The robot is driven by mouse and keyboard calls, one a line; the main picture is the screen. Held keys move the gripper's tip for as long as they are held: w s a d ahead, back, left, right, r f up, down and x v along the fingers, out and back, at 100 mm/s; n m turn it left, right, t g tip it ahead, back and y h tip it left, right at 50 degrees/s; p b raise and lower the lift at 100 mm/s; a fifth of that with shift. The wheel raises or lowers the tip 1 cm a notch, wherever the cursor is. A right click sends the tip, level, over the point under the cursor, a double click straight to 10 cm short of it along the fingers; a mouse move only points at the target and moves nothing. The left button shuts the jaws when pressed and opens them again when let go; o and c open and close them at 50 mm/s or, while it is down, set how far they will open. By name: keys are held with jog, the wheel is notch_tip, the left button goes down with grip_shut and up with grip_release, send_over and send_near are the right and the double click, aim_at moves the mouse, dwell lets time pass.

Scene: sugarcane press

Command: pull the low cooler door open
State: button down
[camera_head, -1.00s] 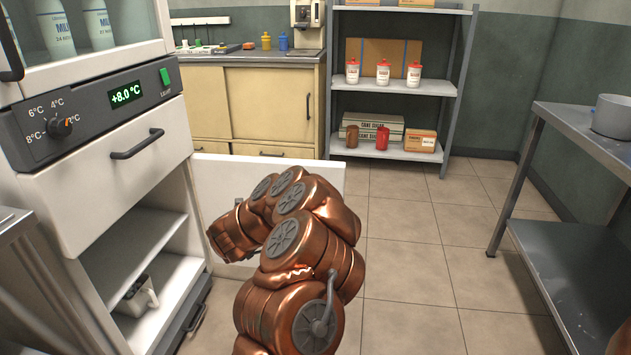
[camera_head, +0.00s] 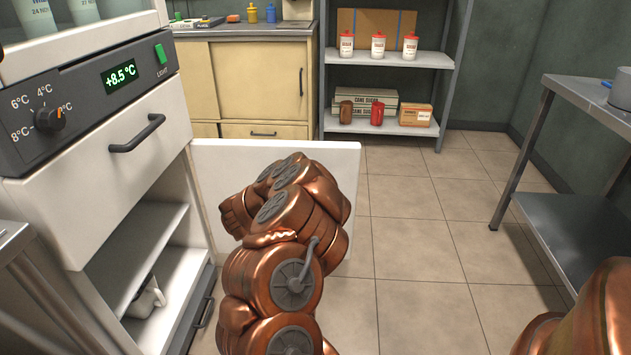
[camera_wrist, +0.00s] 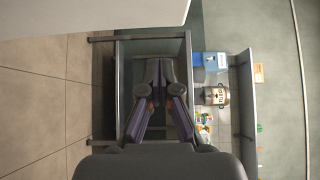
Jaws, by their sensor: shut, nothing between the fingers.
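The low cooler door (camera_head: 345,170) is a white panel standing swung well out from the cooler's lower right side. It leaves the lower compartment (camera_head: 150,235) uncovered, with a shelf and a white jug (camera_head: 146,298) inside. My copper arm covers much of the door's middle in the head view, and my gripper is hidden there. In the wrist view my gripper (camera_wrist: 160,66) is shut, its fingertips together with nothing between them. A white panel (camera_wrist: 100,14), probably the door, crosses the top left of that view, apart from the fingertips.
The cooler's drawer (camera_head: 110,160) with a dark handle sits above the compartment. A metal table (camera_head: 590,110) stands at the right and shelving (camera_head: 395,135) at the back. Tiled floor (camera_head: 430,260) between them is clear.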

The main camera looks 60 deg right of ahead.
jog(key=b, duration=0.2)
send_near(343, 160)
jog(key=s+d, duration=0.3)
jog(key=shift+w+d+b, duration=0.25)
jog(key=shift+d+b, duration=0.1)
jog(key=shift+d, duration=0.9)
jog(key=shift+w+d, duration=0.2)
